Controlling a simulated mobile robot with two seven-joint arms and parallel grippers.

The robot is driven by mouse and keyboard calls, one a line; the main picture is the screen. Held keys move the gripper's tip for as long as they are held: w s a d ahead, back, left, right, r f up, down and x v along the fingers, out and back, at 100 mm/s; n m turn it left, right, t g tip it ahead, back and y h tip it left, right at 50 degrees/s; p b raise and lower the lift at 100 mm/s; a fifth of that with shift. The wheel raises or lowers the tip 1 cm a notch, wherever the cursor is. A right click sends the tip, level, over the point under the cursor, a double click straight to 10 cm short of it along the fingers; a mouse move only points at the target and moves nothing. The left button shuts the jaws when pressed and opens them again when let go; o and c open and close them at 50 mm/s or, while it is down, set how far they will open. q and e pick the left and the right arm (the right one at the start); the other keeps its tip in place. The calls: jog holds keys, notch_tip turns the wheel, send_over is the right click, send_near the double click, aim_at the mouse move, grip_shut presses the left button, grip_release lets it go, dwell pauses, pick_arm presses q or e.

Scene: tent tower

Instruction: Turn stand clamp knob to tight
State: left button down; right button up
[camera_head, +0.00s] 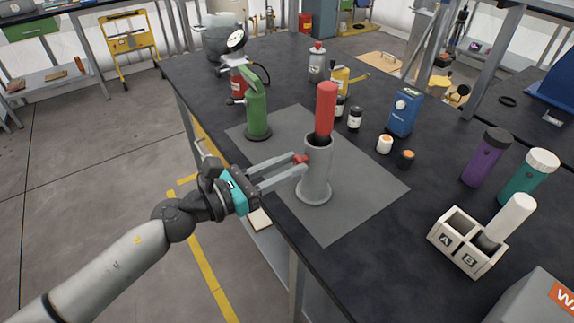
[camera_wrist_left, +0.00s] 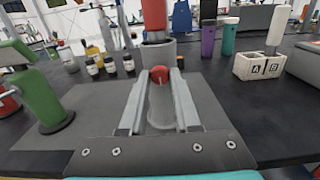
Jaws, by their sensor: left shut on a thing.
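A grey stand (camera_head: 316,182) with a round foot stands upright on a grey mat (camera_head: 372,190). A red cylinder (camera_head: 326,108) stands upright in its open top. A small red clamp knob (camera_head: 301,159) sticks out of the stand's side toward my left arm; it also shows in the left wrist view (camera_wrist_left: 160,74). My left gripper (camera_head: 298,164) reaches in level from the left and is shut on the knob, one finger on each side. Tight or loose marks cannot be made out. My right gripper is not in view.
A green device (camera_head: 257,110) stands on the mat left of the stand. Several small jars, a blue box (camera_head: 404,112) and a two-slot holder marked A and B (camera_head: 467,241) are to the right. The mat's front right part is clear.

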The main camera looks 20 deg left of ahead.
pick_arm(q)
jog(key=c, duration=0.6)
grip_release()
jog(key=shift+s+a, duration=0.1)
jog(key=shift+b+v, duration=1.55)
jog(key=shift+v, duration=5.95)
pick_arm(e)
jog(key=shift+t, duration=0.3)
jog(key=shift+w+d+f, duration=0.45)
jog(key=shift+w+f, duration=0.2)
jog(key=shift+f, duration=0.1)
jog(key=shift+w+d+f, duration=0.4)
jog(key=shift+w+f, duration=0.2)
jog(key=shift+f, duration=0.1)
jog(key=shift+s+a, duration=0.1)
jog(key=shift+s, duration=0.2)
